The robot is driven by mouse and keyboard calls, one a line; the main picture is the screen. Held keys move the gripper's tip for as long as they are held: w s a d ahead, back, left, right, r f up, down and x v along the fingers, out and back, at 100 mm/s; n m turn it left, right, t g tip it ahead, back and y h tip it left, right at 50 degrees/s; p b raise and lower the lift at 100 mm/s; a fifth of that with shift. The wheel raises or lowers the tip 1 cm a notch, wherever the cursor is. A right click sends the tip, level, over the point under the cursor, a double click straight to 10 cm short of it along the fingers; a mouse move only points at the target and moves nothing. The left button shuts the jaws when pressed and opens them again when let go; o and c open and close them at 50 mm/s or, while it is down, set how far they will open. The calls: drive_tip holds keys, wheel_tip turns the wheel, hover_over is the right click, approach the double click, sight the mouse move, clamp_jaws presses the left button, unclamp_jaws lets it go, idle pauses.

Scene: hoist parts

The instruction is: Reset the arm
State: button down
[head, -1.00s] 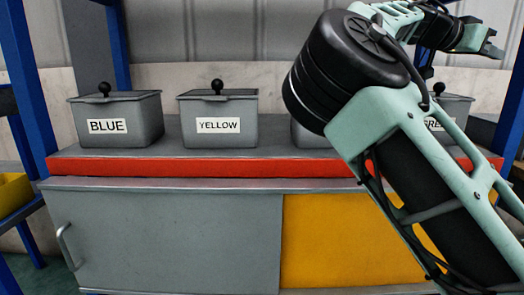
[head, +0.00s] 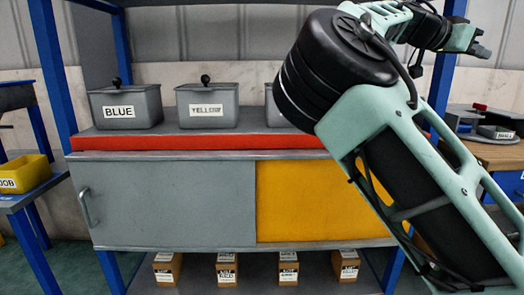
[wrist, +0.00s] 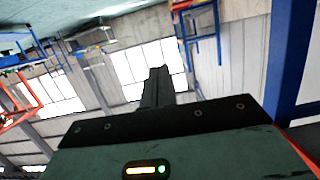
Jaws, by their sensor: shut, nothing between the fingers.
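My gripper (head: 480,46) shows at the upper right of the head view, at the end of my raised, folded arm. It points to the right and is shut with nothing in it. In the wrist view my gripper (wrist: 157,75) points toward the windows and wall, away from any object. My arm covers the right part of the workbench in the head view.
A bench with a red edge (head: 190,142) holds lidded grey bins labelled BLUE (head: 125,105) and YELLOW (head: 208,105); a third bin (head: 274,108) is partly hidden. Several small boxes (head: 227,270) stand below. A yellow bin (head: 25,174) is at left, a wooden table (head: 495,152) at right.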

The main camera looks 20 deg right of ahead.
drive_tip(key=w+a+f+n+t+y, duration=0.1)
drive_tip(key=w+a+f+n+y, duration=0.15)
drive_tip(key=f, duration=1.05)
drive_tip(key=w+a+f+n+t+y, duration=0.15)
drive_tip(key=f+n+y, duration=0.25)
drive_tip(key=f, duration=0.8)
drive_tip(key=s+a+f+n+y, duration=0.1)
drive_tip(key=a+f+n+y, duration=0.25)
drive_tip(key=a+f, duration=0.45)
drive_tip(key=s+a+f+n+y, duration=0.2)
drive_tip(key=a+f+n, duration=0.15)
drive_tip(key=a, duration=0.85)
drive_tip(key=s+a+n+y, duration=0.1)
drive_tip(key=s+a+n, duration=0.25)
drive_tip(key=a, duration=0.35)
drive_tip(key=s+a+n+y, duration=0.2)
drive_tip(key=s+a+n, duration=0.15)
drive_tip(key=a, duration=0.35)
drive_tip(key=s+a+n, duration=0.8)
drive_tip(key=s+a, duration=0.1)
drive_tip(key=s, duration=0.6)
wheel_tip(320, 180, up, 21)
drive_tip(key=p, duration=2)
drive_tip(key=shift+s+a+t+p, duration=0.3)
drive_tip(key=shift+s+t, duration=0.1)
drive_tip(key=shift+t, duration=0.05)
drive_tip(key=shift+r, duration=0.1)
